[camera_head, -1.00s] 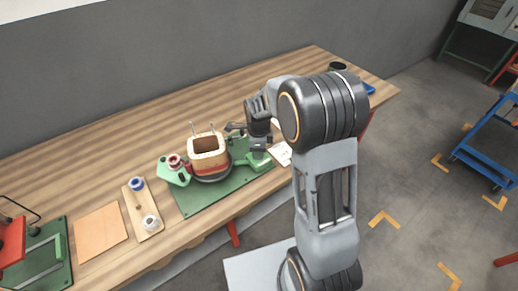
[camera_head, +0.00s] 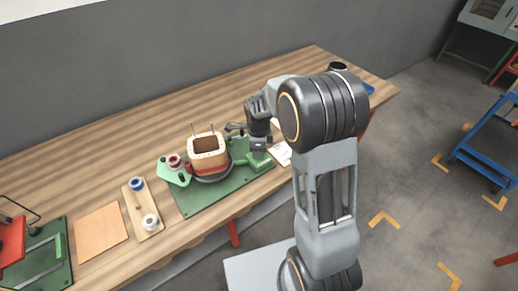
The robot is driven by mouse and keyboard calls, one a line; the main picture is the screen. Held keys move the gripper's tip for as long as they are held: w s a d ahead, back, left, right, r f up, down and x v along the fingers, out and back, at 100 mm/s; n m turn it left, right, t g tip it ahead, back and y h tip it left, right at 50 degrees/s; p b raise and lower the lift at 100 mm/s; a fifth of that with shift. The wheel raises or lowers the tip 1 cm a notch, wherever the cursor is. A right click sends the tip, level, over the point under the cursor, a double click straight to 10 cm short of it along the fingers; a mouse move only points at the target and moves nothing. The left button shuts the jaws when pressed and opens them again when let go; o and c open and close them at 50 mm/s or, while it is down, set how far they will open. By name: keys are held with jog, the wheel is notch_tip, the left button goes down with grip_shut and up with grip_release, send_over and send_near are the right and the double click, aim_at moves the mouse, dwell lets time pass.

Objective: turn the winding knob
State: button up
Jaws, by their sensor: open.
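The winding machine stands on a green base plate (camera_head: 200,208) on the wooden bench. Its wooden coil former (camera_head: 207,161) has a dark square opening and two upright pins, and it sits on a dark round disc. A green bracket with a red spool (camera_head: 174,161) is at its left. A green block (camera_head: 257,161) is at its right. My gripper (camera_head: 238,128) is at the right of the coil former, above the green block, with its fingers pointing left. It is open. I cannot make out the winding knob clearly; it may be hidden by my gripper.
A wooden tray with a blue spool (camera_head: 137,184) and a white spool (camera_head: 150,221) lies left of the machine. An orange-brown sheet (camera_head: 101,232) and a red device (camera_head: 12,241) are further left. A white paper (camera_head: 281,153) and dark cup (camera_head: 338,66) lie right. The bench's back is clear.

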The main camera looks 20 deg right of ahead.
jog(key=o, duration=0.9)
notch_tip(320, 180, up, 14)
jog(key=shift+f, duration=0.1)
dwell(0.5)
jog(key=shift+s+f+n+t, duration=0.1)
jog(key=shift+s+n+t, duration=0.55)
jog(key=shift+s+n, duration=2.6)
jog(key=shift+s+f+n+t, duration=0.15)
jog(key=shift+s+n+t, duration=0.45)
jog(key=shift+s+n, duration=2.7)
jog(key=shift+s+f+n+t, duration=0.1)
jog(key=shift+s+n+t, duration=0.55)
jog(key=shift+s+n, duration=2.6)
